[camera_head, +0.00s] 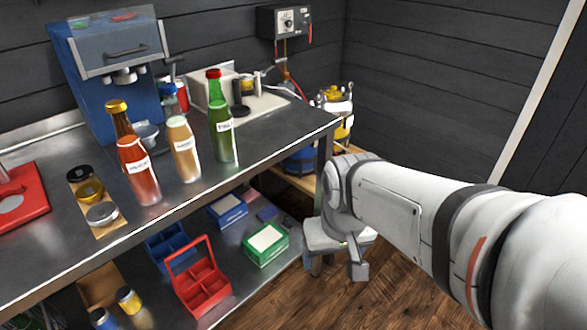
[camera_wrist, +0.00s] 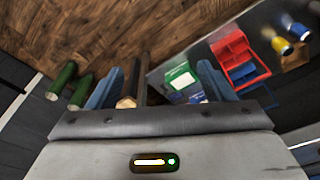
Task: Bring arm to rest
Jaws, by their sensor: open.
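My arm reaches in from the right of the head view, over the floor beyond the bench's right end. My gripper (camera_head: 338,266) points down there, beside the lower shelf. In the wrist view my gripper (camera_wrist: 158,82) shows two blue fingers spread wide apart. Nothing is held between them; the wooden floor and a post show behind the gap. The gripper is apart from the bottles and caddies.
The metal bench (camera_head: 262,150) carries a red bottle (camera_head: 139,172), an amber bottle (camera_head: 184,150) and a green bottle (camera_head: 222,133). Below are a red caddy (camera_head: 200,284) and a green box (camera_head: 266,245). Green bottles (camera_wrist: 62,80) stand left in the wrist view. Wooden floor (camera_head: 400,285) is clear.

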